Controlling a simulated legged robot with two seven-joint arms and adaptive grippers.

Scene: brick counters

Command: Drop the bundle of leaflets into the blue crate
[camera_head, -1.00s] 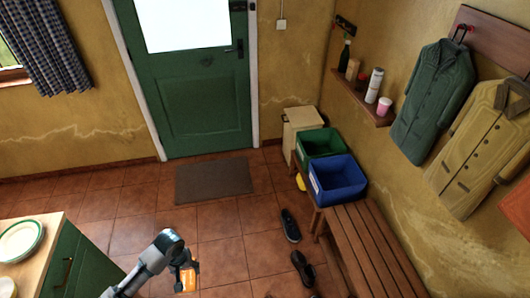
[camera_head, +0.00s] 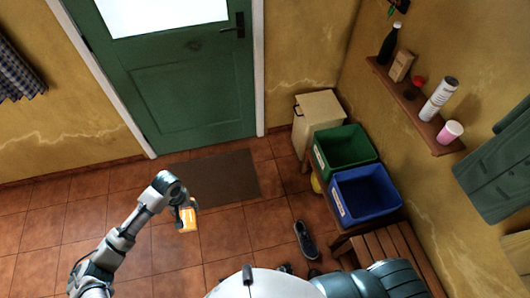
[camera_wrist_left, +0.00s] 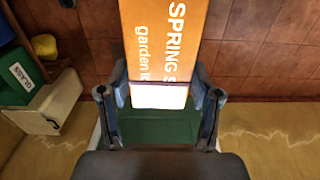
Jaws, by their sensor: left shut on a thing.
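The bundle of leaflets (camera_head: 188,218) is orange with white print and hangs from my left gripper (camera_head: 184,206) over the tiled floor. In the left wrist view the bundle (camera_wrist_left: 165,40) shows the words "SPRING" and "garden", and the fingers of my left gripper (camera_wrist_left: 160,98) are shut on its sides. The blue crate (camera_head: 366,196) stands open on the bench by the right wall, well to the right of my left gripper. It looks empty from here. No right gripper shows in these frames.
A green crate (camera_head: 343,148) stands directly behind the blue one; in the wrist view the green crate (camera_wrist_left: 18,76) reads "GLASS". A beige bin (camera_head: 318,115) stands behind it. A wall shelf (camera_head: 420,118) holds bottles and cups. Shoes (camera_head: 305,240) lie on the floor before the bench.

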